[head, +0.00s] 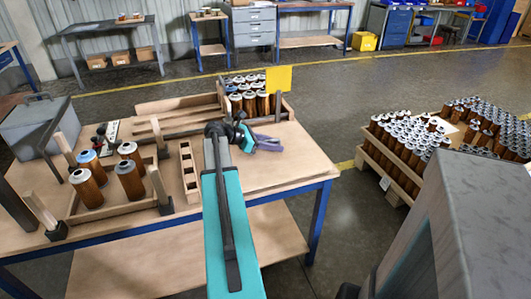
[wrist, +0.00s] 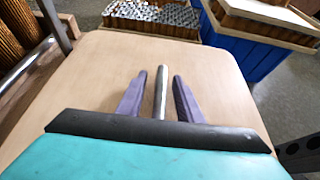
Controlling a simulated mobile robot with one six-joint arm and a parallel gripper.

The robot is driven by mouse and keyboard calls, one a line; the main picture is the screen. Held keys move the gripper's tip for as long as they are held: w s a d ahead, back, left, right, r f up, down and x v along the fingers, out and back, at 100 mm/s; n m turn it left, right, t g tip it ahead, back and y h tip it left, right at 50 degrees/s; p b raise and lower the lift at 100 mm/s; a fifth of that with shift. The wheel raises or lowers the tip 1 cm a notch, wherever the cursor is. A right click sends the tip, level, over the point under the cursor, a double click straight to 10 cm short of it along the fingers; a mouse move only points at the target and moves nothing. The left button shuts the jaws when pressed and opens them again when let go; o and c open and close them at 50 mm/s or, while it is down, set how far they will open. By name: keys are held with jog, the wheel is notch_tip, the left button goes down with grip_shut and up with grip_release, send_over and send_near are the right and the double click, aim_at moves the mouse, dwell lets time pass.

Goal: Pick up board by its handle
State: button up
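A small pale board (head: 112,131) with dark and red parts on it lies on the left half of the worktable in the head view. I cannot make out its handle clearly, nor be sure it is the task's board. My gripper (head: 268,143) is over the right part of the table, well to the right of this board. In the wrist view the two purple fingers of my gripper (wrist: 161,78) are apart, over bare tabletop. A grey rod (wrist: 161,92) shows between them without visible contact; I cannot tell what it belongs to.
Cartridges (head: 130,181) stand in a wooden frame at the table's front left. A grey case (head: 38,125) is behind them. A slotted wooden block (head: 189,172) lies mid-table. A cartridge crate with a yellow sign (head: 279,79) is at the back. The table's right corner (head: 300,178) is clear.

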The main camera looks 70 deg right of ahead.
jog(key=shift+c, duration=0.2)
dwell(0.3)
grip_shut()
jog(key=shift+r, duration=0.1)
dwell(1.2)
